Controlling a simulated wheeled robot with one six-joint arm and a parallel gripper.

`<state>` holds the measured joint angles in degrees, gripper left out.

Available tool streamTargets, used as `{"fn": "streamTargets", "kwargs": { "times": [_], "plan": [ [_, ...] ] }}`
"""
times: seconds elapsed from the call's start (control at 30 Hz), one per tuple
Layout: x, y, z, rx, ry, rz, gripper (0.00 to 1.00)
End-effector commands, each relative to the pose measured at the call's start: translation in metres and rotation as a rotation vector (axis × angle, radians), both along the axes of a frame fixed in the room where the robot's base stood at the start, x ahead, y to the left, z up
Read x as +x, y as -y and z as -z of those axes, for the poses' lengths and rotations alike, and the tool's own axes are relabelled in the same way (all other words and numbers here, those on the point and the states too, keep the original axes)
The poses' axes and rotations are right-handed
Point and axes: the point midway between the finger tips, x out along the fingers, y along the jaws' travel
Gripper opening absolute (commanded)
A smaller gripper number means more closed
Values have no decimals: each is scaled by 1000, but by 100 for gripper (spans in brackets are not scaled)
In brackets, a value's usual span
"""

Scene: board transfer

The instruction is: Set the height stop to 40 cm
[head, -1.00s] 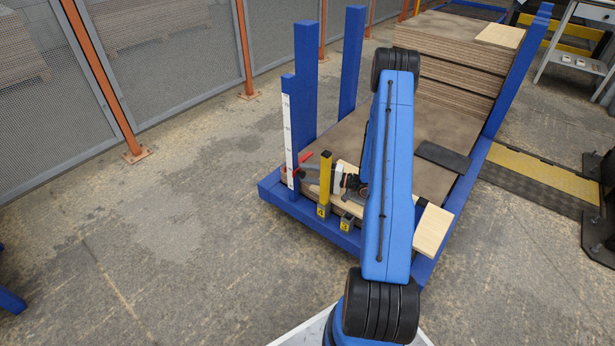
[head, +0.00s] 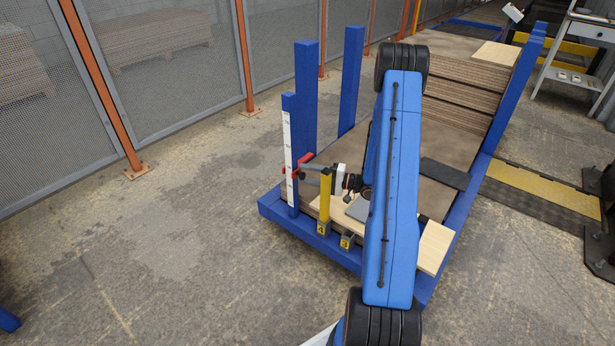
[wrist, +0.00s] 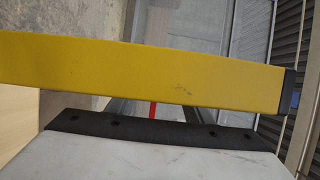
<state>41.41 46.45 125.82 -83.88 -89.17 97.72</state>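The height stop (head: 304,157) is a red piece on the blue post that carries a white scale (head: 287,143). It sits in the lower part of the scale; the marks are too small to read. My gripper (head: 313,175) reaches in from the right, its grey fingers level with the stop. In the wrist view the stop shows as a thin red strip (wrist: 153,110) between two dark finger-like parts. A yellow post (wrist: 150,75) crosses in front and hides much of the fingers. I cannot tell whether they are closed on the stop.
The short yellow post (head: 325,195) stands close to my gripper. Two taller blue posts (head: 350,80) rise behind. Stacked boards (head: 465,80) lie at the back, a light board (head: 434,245) at the right. Floor to the left is clear up to the mesh fence (head: 165,60).

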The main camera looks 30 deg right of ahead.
Motion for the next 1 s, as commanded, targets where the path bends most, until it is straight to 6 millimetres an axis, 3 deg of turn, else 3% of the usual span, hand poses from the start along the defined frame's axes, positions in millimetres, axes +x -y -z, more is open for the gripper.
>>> {"fn": "streamTargets", "kwargs": {
  "times": [1.0],
  "plan": [
    [-36,34,0,0,0,1,44]
  ]
}}
